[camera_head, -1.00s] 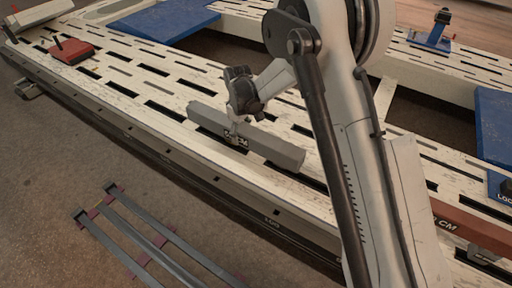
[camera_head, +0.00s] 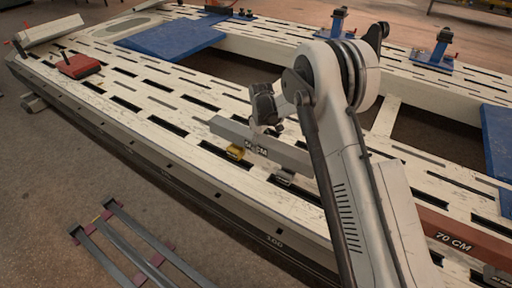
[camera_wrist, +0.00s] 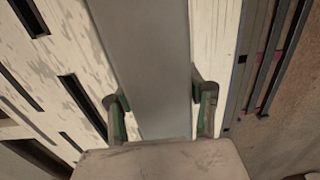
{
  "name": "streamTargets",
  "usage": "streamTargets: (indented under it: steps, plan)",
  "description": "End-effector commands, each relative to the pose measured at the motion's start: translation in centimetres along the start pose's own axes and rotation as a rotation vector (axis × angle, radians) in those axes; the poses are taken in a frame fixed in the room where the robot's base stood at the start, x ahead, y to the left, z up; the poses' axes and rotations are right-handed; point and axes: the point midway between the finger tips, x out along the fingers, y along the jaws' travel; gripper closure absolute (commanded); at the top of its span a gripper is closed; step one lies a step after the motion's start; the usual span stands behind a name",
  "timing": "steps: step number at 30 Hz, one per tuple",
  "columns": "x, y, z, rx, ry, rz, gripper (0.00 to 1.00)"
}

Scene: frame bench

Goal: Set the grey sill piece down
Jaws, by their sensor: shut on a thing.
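The grey sill piece (camera_head: 232,130) is a long bar with a dark label on its near side. My gripper (camera_head: 263,130) is shut across the middle of the bar from above. In the wrist view, the two green-padded fingers of my gripper (camera_wrist: 160,108) are on either side of the grey sill piece (camera_wrist: 150,60). The bar is over the pale slotted bench (camera_head: 170,105). A small yellow block (camera_head: 236,153) and a small grey block (camera_head: 284,178) show under its near edge. I cannot tell whether the bar touches them.
A red tool (camera_head: 78,66) lies at the bench's left end. A blue plate (camera_head: 170,40) is at the back left. A red-brown beam (camera_head: 452,238) marked 70 CM is at the right. Grey rails (camera_head: 135,250) lie low in front of the bench.

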Motion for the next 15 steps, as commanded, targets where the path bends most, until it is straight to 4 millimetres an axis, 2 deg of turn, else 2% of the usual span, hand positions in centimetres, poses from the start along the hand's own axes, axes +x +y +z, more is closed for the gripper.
streamTargets:
  steps: [5,15]
  plan:
    - [0.4,0.2,0.0,0.0,0.0,0.0,1.0]
    - [3.8,0.3,0.0,0.0,0.0,0.0,1.0]
